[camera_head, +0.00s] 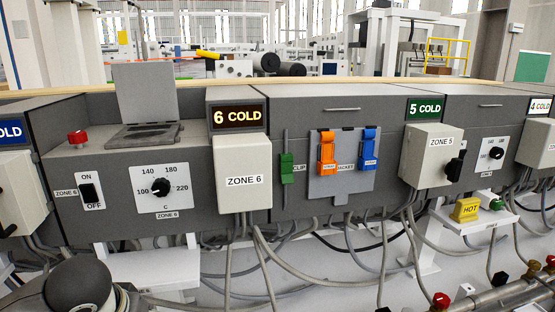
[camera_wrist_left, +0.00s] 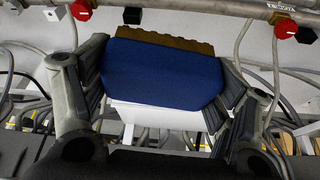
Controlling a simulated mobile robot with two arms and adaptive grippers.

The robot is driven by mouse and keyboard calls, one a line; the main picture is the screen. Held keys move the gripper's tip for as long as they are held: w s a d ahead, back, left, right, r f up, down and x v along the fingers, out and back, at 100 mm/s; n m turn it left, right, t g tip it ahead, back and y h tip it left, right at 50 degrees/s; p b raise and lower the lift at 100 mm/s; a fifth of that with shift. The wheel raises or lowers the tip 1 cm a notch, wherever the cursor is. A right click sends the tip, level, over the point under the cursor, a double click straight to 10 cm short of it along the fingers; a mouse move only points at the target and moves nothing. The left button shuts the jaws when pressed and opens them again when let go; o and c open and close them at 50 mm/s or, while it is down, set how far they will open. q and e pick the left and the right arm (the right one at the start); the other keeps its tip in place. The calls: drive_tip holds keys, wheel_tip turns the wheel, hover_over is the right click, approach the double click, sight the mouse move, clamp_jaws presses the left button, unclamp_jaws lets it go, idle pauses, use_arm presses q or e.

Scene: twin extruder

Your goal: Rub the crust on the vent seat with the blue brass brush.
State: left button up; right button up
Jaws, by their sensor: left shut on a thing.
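The brush has a blue block (camera_wrist_left: 160,78) with a brown, brass-like bristle strip (camera_wrist_left: 165,40) along its far edge. In the left wrist view my left gripper (camera_wrist_left: 163,90) has its fingers closed on both sides of the blue block. The brush and this gripper's fingers do not show in the head view. The vent seat (camera_head: 147,136) is a dark grey plate on top of the Zone 6 housing, with its grey lid (camera_head: 143,92) standing open behind it. Crust on the seat cannot be made out clearly. My right gripper is not in view.
A red knob (camera_head: 77,138) stands left of the seat, and the Zone 6 box (camera_head: 242,172) juts out to its right. Loose cables (camera_head: 290,265) hang below the housings. A pipe with red valve knobs (camera_head: 440,300) runs at the bottom right.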

use_arm(q)
drive_tip(key=d+f, duration=0.1)
drive_tip(key=d, duration=0.5)
drive_tip(key=shift+m, duration=0.4)
drive_tip(key=shift+s, duration=0.1)
